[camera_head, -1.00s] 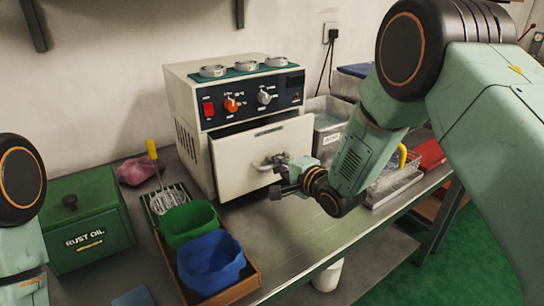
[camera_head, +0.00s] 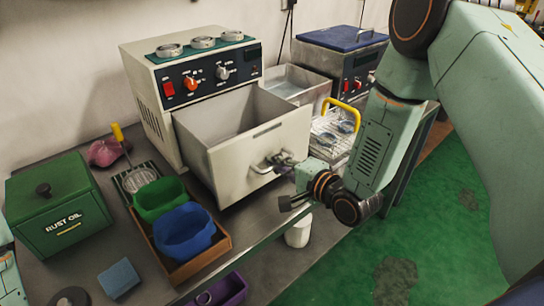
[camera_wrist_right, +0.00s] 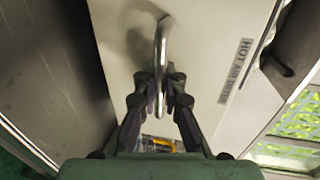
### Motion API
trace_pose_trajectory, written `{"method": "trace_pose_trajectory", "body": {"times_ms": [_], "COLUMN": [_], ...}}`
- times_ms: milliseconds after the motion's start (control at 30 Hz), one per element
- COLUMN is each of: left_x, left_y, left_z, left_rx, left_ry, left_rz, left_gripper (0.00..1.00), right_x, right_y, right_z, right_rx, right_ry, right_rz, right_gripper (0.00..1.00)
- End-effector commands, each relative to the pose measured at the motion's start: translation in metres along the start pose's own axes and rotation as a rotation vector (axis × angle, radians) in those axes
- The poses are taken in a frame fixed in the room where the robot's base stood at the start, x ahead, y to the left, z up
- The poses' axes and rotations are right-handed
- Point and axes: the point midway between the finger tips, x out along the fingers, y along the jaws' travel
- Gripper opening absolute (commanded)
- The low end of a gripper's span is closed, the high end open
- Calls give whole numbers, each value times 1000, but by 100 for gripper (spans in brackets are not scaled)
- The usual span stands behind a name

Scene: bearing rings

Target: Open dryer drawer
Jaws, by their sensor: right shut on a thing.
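The dryer (camera_head: 150,100) is a cream box with a dark control panel, a red switch and two knobs. Its drawer (camera_head: 250,145) is pulled well out, and its inside looks empty in the head view. The metal bar handle (camera_head: 266,164) is on the drawer front. My right gripper (camera_head: 282,163) is shut on the handle. In the right wrist view the fingers (camera_wrist_right: 160,98) close around the handle (camera_wrist_right: 160,50), beside the "HOT AIR" label (camera_wrist_right: 236,70). My left gripper is not in view; only part of that arm shows at the left edge.
Three metal rings (camera_head: 202,42) lie on the dryer's top. A green bin (camera_head: 160,198) and a blue bin (camera_head: 184,232) stand in a wooden tray left of the drawer. A green rust oil box (camera_head: 55,205) is further left. A wire basket (camera_head: 335,135) stands right of the drawer.

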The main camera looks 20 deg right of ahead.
Motion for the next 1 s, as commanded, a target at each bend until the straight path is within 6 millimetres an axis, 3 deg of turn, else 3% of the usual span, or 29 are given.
{"method": "trace_pose_trajectory", "body": {"times_ms": [533, 567, 700, 1000], "left_x": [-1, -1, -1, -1], "left_y": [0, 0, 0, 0], "left_z": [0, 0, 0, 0], "left_rx": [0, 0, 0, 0], "left_ry": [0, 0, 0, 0], "left_rz": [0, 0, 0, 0], "left_gripper": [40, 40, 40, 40], "right_x": [1, 1, 0, -2], "right_y": [-2, -3, -2, -1], "right_z": [-2, -2, -2, -1], "right_rx": [1, 0, 0, 1], "right_ry": [6, 6, 4, 3], "right_rz": [-8, -8, -6, -3], "right_gripper": [0, 9, 19, 19]}}
